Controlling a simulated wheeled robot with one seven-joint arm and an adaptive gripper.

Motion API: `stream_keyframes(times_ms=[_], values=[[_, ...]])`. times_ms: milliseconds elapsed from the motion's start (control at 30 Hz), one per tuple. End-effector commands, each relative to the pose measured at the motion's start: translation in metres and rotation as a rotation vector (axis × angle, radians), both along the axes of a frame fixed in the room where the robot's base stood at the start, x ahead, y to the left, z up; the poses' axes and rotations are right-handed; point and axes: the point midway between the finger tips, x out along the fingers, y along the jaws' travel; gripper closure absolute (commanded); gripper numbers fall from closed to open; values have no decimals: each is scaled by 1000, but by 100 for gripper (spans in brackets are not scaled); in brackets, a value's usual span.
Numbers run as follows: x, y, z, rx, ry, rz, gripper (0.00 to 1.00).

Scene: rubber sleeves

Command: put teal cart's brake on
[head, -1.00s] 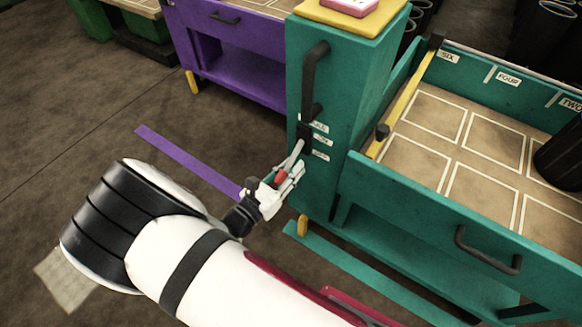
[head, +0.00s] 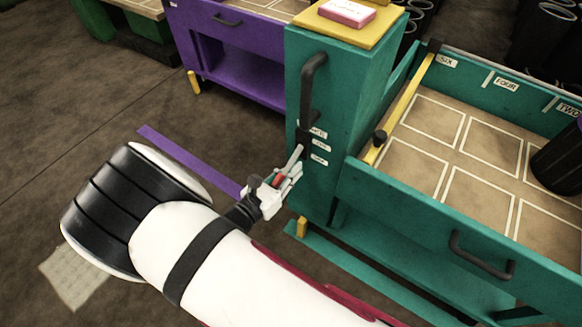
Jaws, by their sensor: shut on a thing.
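The teal cart (head: 460,262) stands at the right, with a tall teal post (head: 342,92) at its left end. A grey brake lever (head: 296,154) with a red grip (head: 279,181) sticks out from a dark slot in the post's face and slants down to the left. Small white labels (head: 319,146) with unreadable text are stacked beside it. My gripper (head: 284,180) is shut on the lever at its red grip, in front of the post. The fingers partly hide the grip.
A black vertical handle (head: 308,90) is on the post just above the lever. A purple cart (head: 232,62) stands behind to the left. A yellow bar (head: 404,104) crosses the teal cart's tray. Purple (head: 188,161) and teal (head: 345,262) strips mark the floor, which is open at left.

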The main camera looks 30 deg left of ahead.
Motion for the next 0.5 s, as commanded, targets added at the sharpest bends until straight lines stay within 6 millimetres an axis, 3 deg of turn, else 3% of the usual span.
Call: stream_keyframes(times_ms=[500], values=[[-14,5,40,42,445,8,100]])
